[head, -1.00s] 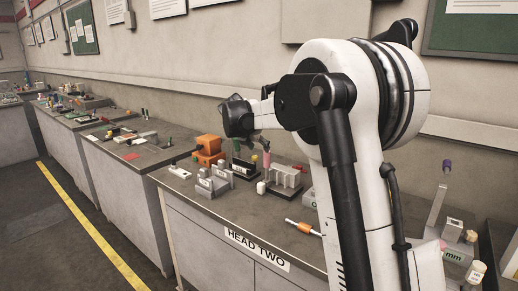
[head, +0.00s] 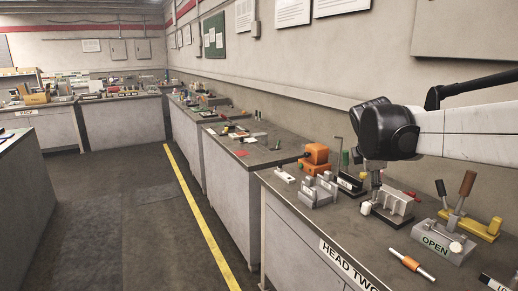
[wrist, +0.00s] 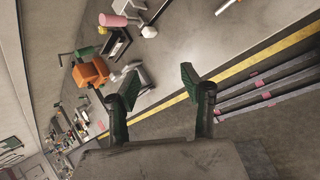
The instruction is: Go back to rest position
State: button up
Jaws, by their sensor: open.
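My gripper (head: 374,178) hangs over the right bench in the head view, below the black wrist housing. In the wrist view my gripper (wrist: 160,78) is open, with its two dark green fingers apart and nothing between them. In the head view a grey stepped block (head: 394,203) is close to the fingers; I cannot tell if they touch. The arm reaches in from the right edge.
The bench (head: 310,232) labelled HEAD TWO holds an orange machine (head: 316,155), grey fixtures (head: 318,192), an OPEN block (head: 437,243), a yellow clamp (head: 480,228) and an orange-banded rod (head: 410,263). A yellow floor line (head: 205,215) runs alongside. The aisle floor is clear.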

jog(key=s+a+f+m+y, duration=0.1)
jog(key=s+a+f+m, duration=0.2)
jog(key=s, duration=0.7)
jog(key=s+a+f+m+y, duration=0.1)
jog(key=s+a+f+m, duration=0.3)
jog(key=s+m, duration=0.4)
jog(key=s+a+f+m+t+y, duration=0.1)
jog(key=s+a+f+m+y, duration=0.1)
jog(key=s, duration=1)
jog(key=a+f+m, duration=0.1)
jog(key=a+m, duration=0.1)
jog(key=m, duration=0.1)
jog(key=shift+a+f+m, duration=0.2)
jog(key=shift+f+m, duration=0.1)
jog(key=shift+f, duration=0.1)
